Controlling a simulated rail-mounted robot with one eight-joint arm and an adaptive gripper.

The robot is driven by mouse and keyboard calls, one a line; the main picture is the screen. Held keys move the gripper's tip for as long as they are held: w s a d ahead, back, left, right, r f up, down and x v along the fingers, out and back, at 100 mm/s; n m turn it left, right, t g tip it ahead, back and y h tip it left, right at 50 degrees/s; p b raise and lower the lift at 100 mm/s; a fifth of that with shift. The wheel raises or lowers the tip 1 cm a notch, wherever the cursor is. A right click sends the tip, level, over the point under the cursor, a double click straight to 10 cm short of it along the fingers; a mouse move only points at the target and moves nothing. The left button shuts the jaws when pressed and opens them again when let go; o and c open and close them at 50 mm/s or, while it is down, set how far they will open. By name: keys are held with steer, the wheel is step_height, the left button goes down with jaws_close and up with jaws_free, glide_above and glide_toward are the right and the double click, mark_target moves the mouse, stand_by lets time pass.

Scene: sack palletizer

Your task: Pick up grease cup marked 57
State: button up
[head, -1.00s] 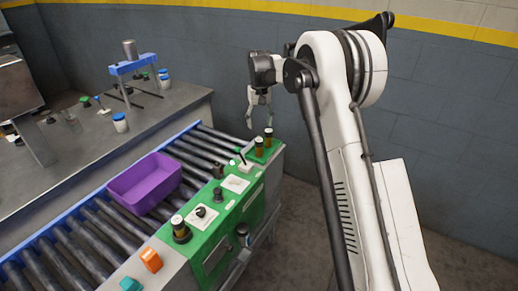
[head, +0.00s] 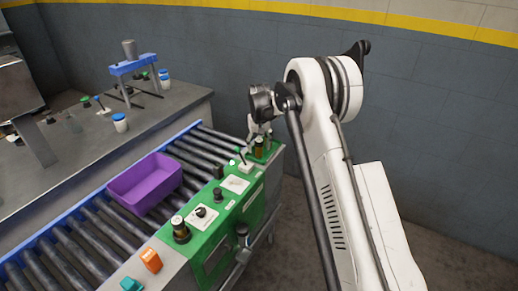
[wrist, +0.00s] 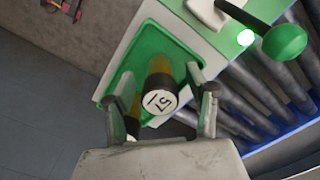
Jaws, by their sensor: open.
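The grease cup (wrist: 160,88) has an amber body and a black-rimmed white lid with a mark that looks like 57, seen turned. It stands in a green tray (wrist: 122,72) on the console's far end. My gripper (wrist: 160,82) is open, with one finger on each side of this cup; contact is not clear. A second amber cup (wrist: 124,104) is beside it, mostly hidden by the left finger. In the head view my gripper (head: 259,130) is over the green console's far end, with an amber cup (head: 259,148) just below it.
A black lever with a green knob (wrist: 285,41) and a lit green lamp (wrist: 246,37) are close to the right finger. A purple bin (head: 145,183) sits on the roller conveyor (head: 75,240). A grey bench (head: 165,105) is beyond the conveyor.

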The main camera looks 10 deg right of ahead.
steer(key=shift+f, duration=0.35)
jaws_close()
steer(key=shift+r, duration=0.1)
